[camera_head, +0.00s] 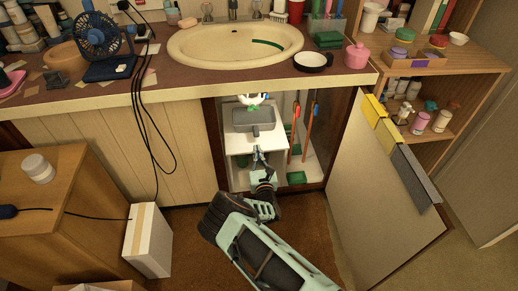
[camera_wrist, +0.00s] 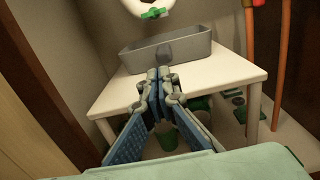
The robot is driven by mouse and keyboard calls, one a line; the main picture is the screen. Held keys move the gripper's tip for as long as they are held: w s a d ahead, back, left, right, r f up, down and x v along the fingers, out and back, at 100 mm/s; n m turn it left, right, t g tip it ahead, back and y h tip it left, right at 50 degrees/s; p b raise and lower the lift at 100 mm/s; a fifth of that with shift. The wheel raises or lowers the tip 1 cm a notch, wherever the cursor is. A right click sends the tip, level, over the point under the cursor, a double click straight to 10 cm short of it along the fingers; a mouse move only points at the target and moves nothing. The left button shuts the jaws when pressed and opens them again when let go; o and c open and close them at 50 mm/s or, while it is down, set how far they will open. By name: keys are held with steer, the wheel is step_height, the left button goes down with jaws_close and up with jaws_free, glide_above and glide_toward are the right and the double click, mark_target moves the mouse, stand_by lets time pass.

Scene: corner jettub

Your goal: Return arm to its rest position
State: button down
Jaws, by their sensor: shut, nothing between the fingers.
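My gripper (camera_head: 260,158) reaches into the open cabinet under the sink. It is shut and empty, with its fingertips in front of a grey tray (camera_head: 247,124). In the wrist view my gripper (camera_wrist: 160,75) points at the front of the tray (camera_wrist: 190,47), and I cannot tell whether it touches it. The tray stands on a small white table (camera_head: 238,143), whose top also shows in the wrist view (camera_wrist: 225,74). A white pipe with a green part (camera_wrist: 155,13) hangs above the tray.
The cabinet door (camera_head: 380,190) stands open to the right, with cloths (camera_head: 385,127) over its top edge. Red and orange handles (camera_head: 309,130) lean inside the cabinet. A white box (camera_head: 148,240) stands on the floor at left. The counter (camera_head: 200,80) overhangs the opening.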

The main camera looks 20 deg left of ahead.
steer(key=p+v, duration=0.2)
steer(key=v, duration=0.7)
steer(key=shift+s, duration=0.15)
